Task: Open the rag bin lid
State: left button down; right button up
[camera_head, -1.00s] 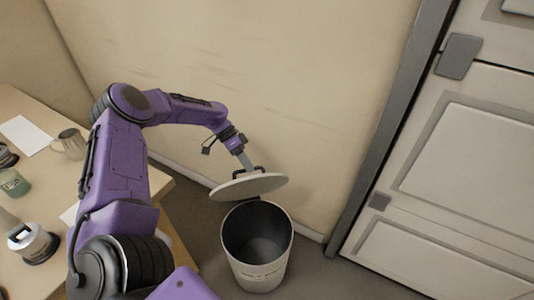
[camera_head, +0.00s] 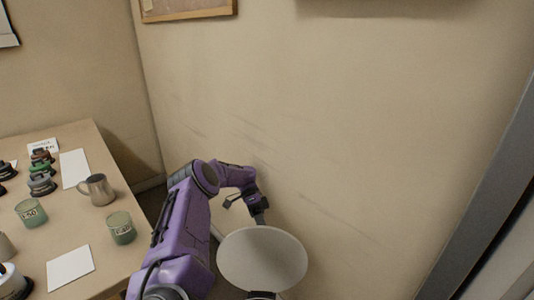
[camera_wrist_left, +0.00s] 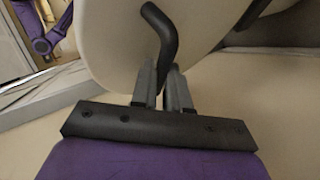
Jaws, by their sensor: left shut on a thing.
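The rag bin lid (camera_head: 262,258) is a pale round disc, tilted up with its broad face towards the head camera, in the lower middle of the head view. My left gripper (camera_head: 260,218) is at the lid's far edge, mostly hidden behind it. In the left wrist view my left gripper (camera_wrist_left: 163,88) is shut on the dark bent handle (camera_wrist_left: 166,35) of the pale lid (camera_wrist_left: 115,40). Only a little of the rag bin (camera_head: 262,296) shows below the lid, at the bottom edge of the head view. My right gripper is not in view.
The wall (camera_head: 350,130) stands close behind the lid. A grey door frame (camera_head: 485,190) is on the right.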

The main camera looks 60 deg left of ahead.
pick_arm(q)
jog(key=shift+s+d+f, duration=0.1)
jog(key=shift+s+f, duration=0.2)
jog(key=shift+f, duration=0.2)
jog(key=c, duration=1.5)
grip_release()
jog(key=shift+c, duration=0.2)
jog(key=o, duration=0.4)
jog(key=shift+w+f, duration=0.15)
jog(key=shift+a, duration=0.25)
jog(key=shift+w+r, duration=0.1)
jog(key=shift+r, duration=0.1)
